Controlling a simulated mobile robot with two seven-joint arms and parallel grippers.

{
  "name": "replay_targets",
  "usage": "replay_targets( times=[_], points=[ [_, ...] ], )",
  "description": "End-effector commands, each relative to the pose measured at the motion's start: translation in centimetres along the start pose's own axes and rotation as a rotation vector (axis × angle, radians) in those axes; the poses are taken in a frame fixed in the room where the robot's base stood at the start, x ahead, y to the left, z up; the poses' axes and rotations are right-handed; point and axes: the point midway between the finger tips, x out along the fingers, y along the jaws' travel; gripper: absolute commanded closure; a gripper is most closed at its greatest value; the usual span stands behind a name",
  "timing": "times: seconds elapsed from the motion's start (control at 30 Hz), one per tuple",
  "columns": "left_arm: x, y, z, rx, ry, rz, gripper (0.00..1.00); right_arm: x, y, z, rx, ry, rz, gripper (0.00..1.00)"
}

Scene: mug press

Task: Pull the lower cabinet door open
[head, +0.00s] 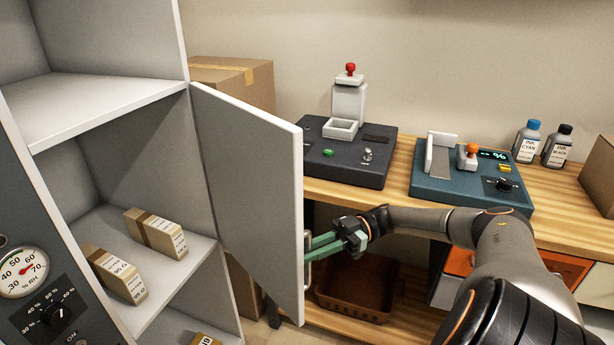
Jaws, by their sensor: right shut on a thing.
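The lower cabinet door (255,190) is a light grey panel and stands swung open, its face turned toward the right side of the cabinet (110,105). Its handle (307,262) is a pale bar near the door's free edge, partly hidden. My right gripper (312,245) reaches in from the right with green fingers and is shut on the handle. My left gripper is not in view.
Inside the cabinet, small labelled boxes (156,233) sit on a shelf. A workbench (395,195) behind my right arm bears a dark press (345,155), a blue-grey device (470,180) and ink bottles (527,142). A brown basket (355,290) stands below the bench.

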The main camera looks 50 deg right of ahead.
Motion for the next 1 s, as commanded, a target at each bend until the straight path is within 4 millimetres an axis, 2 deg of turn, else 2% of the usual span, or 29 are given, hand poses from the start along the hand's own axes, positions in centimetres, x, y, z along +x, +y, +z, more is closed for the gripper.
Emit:
replay_targets(
  times=[0.2, 0.23, 0.5, 0.8, 0.87, 1.0],
  points=[
    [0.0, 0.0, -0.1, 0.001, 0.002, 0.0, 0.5, 0.0, 0.2, 0.0, -0.001, -0.002, 0.006, 1.0],
    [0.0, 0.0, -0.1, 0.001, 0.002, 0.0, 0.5, 0.0, 0.2, 0.0, -0.001, -0.002, 0.006, 0.79],
    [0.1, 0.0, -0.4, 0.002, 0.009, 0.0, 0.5, 0.0, 0.1, 0.0, -0.002, -0.001, 0.004, 0.5],
    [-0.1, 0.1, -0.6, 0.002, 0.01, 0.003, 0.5, 0.0, 0.1, -0.4, -0.002, -0.001, 0.002, 0.5],
    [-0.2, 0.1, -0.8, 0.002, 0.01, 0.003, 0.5, 0.0, 0.1, -1.0, -0.002, -0.002, 0.002, 0.5],
    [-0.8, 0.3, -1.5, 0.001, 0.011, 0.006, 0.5, 0.0, 0.1, -3.6, -0.004, -0.004, 0.002, 0.5]
  ],
)
